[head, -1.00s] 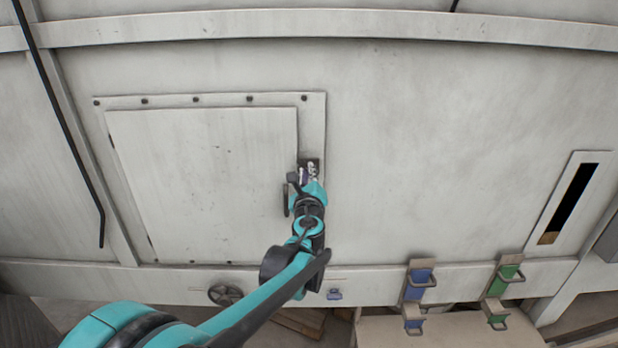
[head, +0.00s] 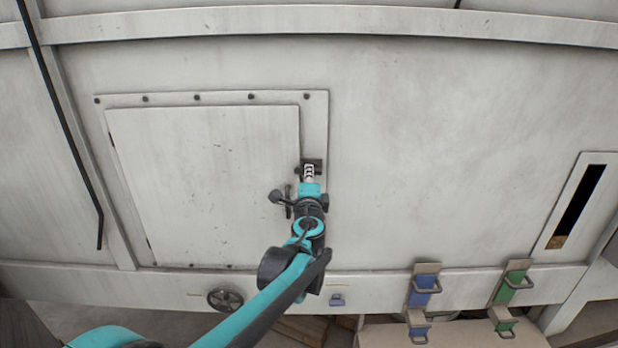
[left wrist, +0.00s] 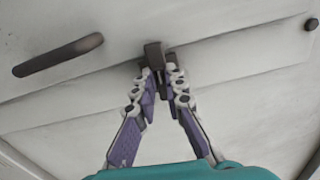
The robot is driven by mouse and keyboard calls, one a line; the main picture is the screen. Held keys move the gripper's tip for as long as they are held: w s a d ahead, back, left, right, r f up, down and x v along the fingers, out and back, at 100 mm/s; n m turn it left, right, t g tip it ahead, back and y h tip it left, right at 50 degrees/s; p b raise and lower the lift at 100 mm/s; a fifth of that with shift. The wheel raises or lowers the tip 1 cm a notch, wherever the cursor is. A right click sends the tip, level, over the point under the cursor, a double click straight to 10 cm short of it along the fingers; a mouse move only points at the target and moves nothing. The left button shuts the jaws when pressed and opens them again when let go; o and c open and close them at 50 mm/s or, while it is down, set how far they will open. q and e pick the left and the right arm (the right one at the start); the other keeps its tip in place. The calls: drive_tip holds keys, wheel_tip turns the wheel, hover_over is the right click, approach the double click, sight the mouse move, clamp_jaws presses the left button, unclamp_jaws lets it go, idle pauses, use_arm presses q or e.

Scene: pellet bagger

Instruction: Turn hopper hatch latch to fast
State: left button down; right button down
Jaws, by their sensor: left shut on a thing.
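The hopper hatch (head: 200,180) is a pale panel, closed flat against the machine wall. Its latch (head: 316,163) is a small dark piece at the right edge of the hatch, mostly covered by my gripper in the head view. My left gripper (head: 309,173) is at the latch. In the left wrist view, the purple-padded fingers (left wrist: 161,83) are shut on the dark latch (left wrist: 153,54), whose end sticks out past the fingertips. The dark hatch handle (left wrist: 58,55) lies apart from the fingers, to their left. My right gripper is in neither view.
A handwheel (head: 225,299) sits on the lower rail. Blue (head: 424,291) and green (head: 513,288) handled parts are at the lower right. A slotted panel (head: 555,243) is at the far right. The wall right of the hatch is clear.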

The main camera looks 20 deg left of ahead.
use_arm(q)
drive_tip(key=shift+f+n, duration=0.15)
drive_tip(key=shift+n, duration=0.35)
drive_tip(key=c, duration=1.6)
unclamp_jaws()
drive_tip(key=shift+s, duration=0.1)
drive_tip(key=v, duration=1.2)
